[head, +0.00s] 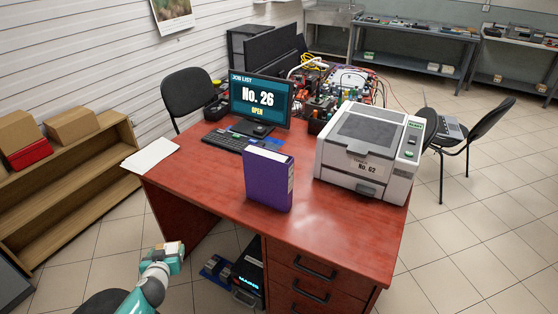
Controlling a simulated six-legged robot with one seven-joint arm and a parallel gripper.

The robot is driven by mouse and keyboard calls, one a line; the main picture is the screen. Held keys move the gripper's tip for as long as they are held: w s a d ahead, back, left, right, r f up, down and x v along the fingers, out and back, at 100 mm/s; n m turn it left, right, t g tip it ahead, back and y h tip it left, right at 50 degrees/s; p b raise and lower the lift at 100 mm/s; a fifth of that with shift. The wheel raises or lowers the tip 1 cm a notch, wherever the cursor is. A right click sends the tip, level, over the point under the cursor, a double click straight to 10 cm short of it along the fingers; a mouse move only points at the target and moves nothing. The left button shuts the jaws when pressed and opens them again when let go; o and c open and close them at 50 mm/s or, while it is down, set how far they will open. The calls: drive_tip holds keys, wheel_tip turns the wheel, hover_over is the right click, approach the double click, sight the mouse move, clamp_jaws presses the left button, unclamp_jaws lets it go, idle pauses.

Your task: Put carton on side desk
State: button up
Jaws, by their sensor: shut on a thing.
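My gripper (172,260) is at the lower left, in front of the red-brown desk's left side and lower than its top. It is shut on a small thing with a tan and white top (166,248). The thing is mostly hidden by my gripper, so I cannot tell if it is the carton. Two brown cardboard boxes, one at the left edge (16,130) and one beside it (73,124), sit on a wooden shelf unit. The red-brown desk (225,190) fills the middle. I cannot tell which surface is the side desk.
The desk holds a purple binder (268,182), a monitor (260,97), a keyboard (228,140), a printer (368,150) and paper (150,155). The shelf unit (90,190) stands left. A black chair (190,95) is behind the desk. The desk's front right top is clear.

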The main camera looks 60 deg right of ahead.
drive_tip(key=shift+s+d+r+m+g+h, duration=0.1)
drive_tip(key=shift+d+r+m+g+h, duration=0.15)
drive_tip(key=shift+d, duration=0.25)
drive_tip(key=shift+s+d+r+m+g+h, duration=0.15)
drive_tip(key=shift+d+m+g, duration=0.1)
drive_tip(key=shift+d, duration=0.2)
drive_tip(key=s+d+r+m+g+h, duration=0.1)
drive_tip(key=s+d+r+m+g, duration=0.2)
drive_tip(key=d+r+m+g, duration=0.45)
drive_tip(key=s+d+r+m+g+h, duration=0.15)
drive_tip(key=d+r+m+g, duration=0.25)
drive_tip(key=d+r, duration=0.7)
drive_tip(key=w+d+f, duration=0.1)
drive_tip(key=d+f, duration=0.2)
drive_tip(key=d, duration=0.1)
drive_tip(key=w+d+f, duration=0.2)
drive_tip(key=d+f, duration=0.1)
drive_tip(key=d, duration=0.1)
drive_tip(key=w+d+f, duration=0.1)
drive_tip(key=d+f, duration=0.2)
drive_tip(key=d, duration=0.1)
drive_tip(key=shift+w+d+f, duration=0.15)
drive_tip(key=shift+w+f, duration=0.1)
drive_tip(key=shift+w, duration=0.15)
wheel_tip(320, 180, down, 3)
drive_tip(key=shift+d+f, duration=0.1)
drive_tip(key=o, duration=0.7)
